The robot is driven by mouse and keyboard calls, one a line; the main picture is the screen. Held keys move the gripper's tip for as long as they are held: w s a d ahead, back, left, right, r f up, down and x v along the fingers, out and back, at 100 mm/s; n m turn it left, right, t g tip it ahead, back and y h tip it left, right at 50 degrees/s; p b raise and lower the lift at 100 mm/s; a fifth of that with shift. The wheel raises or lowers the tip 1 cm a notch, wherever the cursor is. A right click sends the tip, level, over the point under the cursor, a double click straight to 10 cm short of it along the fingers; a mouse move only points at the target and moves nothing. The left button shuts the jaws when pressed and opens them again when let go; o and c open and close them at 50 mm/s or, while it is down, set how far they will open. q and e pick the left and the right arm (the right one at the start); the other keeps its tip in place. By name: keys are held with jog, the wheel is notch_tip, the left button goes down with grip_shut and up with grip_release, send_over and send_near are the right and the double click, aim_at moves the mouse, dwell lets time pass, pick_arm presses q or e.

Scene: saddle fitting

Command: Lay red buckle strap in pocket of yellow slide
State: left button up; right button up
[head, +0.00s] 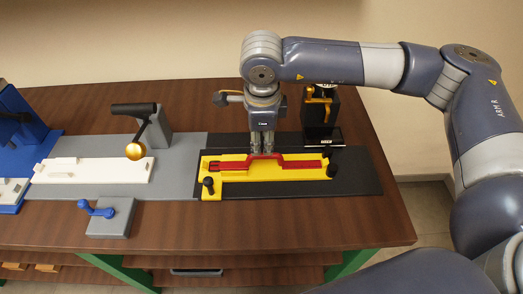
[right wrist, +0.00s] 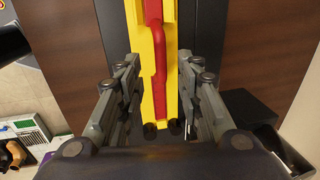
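The red buckle strap (head: 300,164) lies lengthwise along the yellow slide (head: 262,175), in the slide's long recess as far as I can see. Its raised middle part is under my right gripper (head: 263,152). In the right wrist view, the strap (right wrist: 160,60) runs between the two fingers of the right gripper (right wrist: 159,60). The fingers are apart, with a gap on each side of the strap, so the gripper is open. Whether the strap is fully seated is too small to tell. My left gripper is not in view.
The slide sits on a black plate (head: 360,185) with black knobs at its ends. A black device with a gold clamp (head: 321,110) stands behind at right.

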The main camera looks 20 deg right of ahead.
jog(key=shift+s+r, duration=0.15)
jog(key=shift+r, duration=0.55)
jog(key=shift+s+r, duration=0.1)
jog(key=shift+r, duration=0.55)
